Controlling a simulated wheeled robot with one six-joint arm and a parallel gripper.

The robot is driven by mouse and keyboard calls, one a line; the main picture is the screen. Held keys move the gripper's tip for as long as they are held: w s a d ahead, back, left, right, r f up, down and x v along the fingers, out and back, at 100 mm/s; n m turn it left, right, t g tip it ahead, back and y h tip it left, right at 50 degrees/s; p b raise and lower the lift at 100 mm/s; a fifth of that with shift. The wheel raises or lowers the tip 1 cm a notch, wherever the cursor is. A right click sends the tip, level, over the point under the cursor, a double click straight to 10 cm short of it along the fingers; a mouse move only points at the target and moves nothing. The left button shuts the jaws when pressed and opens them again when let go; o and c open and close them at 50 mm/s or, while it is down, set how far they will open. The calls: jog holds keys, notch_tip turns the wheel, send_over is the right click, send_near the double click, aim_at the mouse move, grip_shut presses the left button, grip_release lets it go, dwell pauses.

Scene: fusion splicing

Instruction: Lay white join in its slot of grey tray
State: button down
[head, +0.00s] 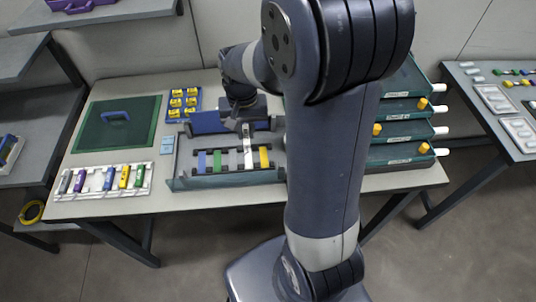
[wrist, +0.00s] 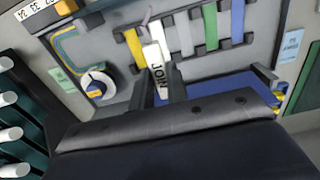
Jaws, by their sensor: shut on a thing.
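The white join (wrist: 155,62), a pale strip lettered JOIN, is between the two fingers of my gripper (wrist: 158,88) in the wrist view. My gripper (head: 247,130) is shut on it in the head view. The fingers hide part of the join.
A white rack (head: 104,181) of coloured pieces and a green mat (head: 90,125) lie to the left. A blue tray (head: 184,104) of yellow pieces is behind. Stacked green trays (head: 400,155) stand at right. A white coil (wrist: 97,85) sits in the tray beside the strips.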

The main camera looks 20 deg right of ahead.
aim_at(248, 158)
notch_tip(248, 158, down, 10)
jog(key=shift+r, duration=0.25)
jog(key=shift+f, duration=0.1)
jog(key=shift+f, duration=0.15)
jog(key=c, duration=1.4)
grip_release()
notch_tip(248, 158, up, 13)
jog(key=shift+f, duration=0.2)
jog(key=shift+f, duration=0.1)
